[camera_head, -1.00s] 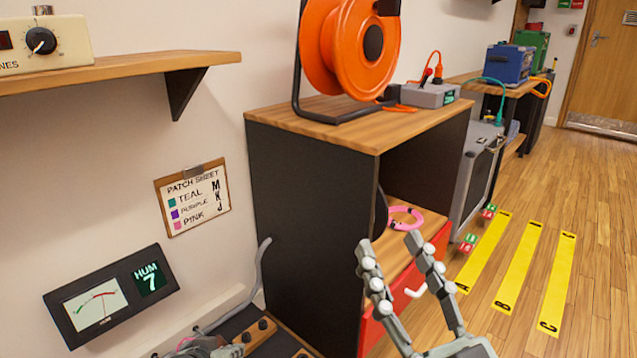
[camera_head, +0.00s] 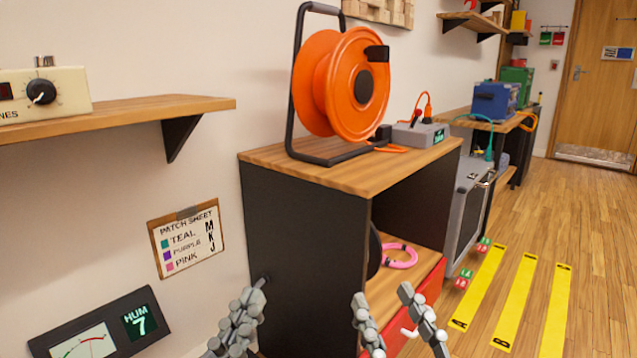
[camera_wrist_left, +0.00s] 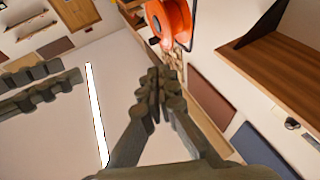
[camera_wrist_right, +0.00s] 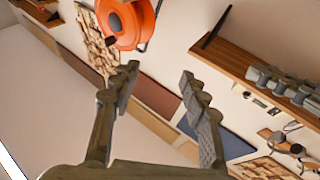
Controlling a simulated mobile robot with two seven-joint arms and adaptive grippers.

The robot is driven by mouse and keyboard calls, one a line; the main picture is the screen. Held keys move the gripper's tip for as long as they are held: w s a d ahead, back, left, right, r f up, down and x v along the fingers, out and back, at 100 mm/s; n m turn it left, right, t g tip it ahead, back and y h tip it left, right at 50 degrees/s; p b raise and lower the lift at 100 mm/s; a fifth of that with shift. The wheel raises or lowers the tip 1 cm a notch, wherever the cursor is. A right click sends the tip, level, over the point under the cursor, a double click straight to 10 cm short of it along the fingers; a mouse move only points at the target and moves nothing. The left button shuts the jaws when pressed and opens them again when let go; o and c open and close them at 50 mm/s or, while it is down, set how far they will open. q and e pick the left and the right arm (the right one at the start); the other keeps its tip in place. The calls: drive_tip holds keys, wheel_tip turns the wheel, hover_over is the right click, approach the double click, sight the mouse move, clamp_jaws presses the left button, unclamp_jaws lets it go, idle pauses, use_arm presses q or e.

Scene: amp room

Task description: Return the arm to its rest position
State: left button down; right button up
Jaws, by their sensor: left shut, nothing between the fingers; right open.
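My left gripper (camera_head: 250,305) is in the lower middle of the head view, in front of the black side of the cabinet. Its fingertips meet in the left wrist view (camera_wrist_left: 155,80), and it is shut and empty. My right gripper (camera_head: 385,305) is at the bottom of the head view, in front of the cabinet's open shelf. Its fingers stand apart with nothing between them, also in the right wrist view (camera_wrist_right: 158,85). Both wrist cameras look up past the fingers toward walls and ceiling. Most of both arms is out of the head view.
The cabinet (camera_head: 300,240) carries an orange cable reel (camera_head: 340,85) and a grey box (camera_head: 418,134). A pink cable ring (camera_head: 400,256) lies on its shelf. A wall shelf (camera_head: 120,115) juts out at left, above a patch sheet (camera_head: 186,240) and a HUM meter (camera_head: 100,328).

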use_arm(q)
drive_tip(key=w+a+f+g+y+p, duration=0.1)
drive_tip(key=a+f+g+y+p, duration=0.2)
drive_tip(key=f, duration=0.7)
drive_tip(key=w+a+f+g+y+p, duration=0.1)
drive_tip(key=a+f+g+y+p, duration=0.25)
drive_tip(key=f, duration=0.55)
use_arm(e)
drive_tip(key=w+d+f+g+h, duration=0.1)
drive_tip(key=d+f+g+h, duration=0.2)
drive_tip(key=f, duration=0.7)
drive_tip(key=w+d+f+g+h, duration=0.15)
drive_tip(key=d+f+g, duration=0.3)
drive_tip(key=f, duration=0.45)
use_arm(q)
drive_tip(key=s+a+f+n+g+y+p, duration=0.2)
drive_tip(key=s+a+f+g+p, duration=0.2)
drive_tip(key=s+a+f+g, duration=0.7)
drive_tip(key=s+a+f, duration=0.1)
drive_tip(key=s+f, duration=0.2)
use_arm(e)
drive_tip(key=s+d+f+m+g+h, duration=0.1)
drive_tip(key=s+d+f+g+h, duration=0.3)
drive_tip(key=s+d+f+g, duration=0.6)
drive_tip(key=s+d+f, duration=0.1)
drive_tip(key=s+f, duration=0.3)
drive_tip(key=shift+s+m, duration=0.3)
drive_tip(key=shift+m, duration=0.1)
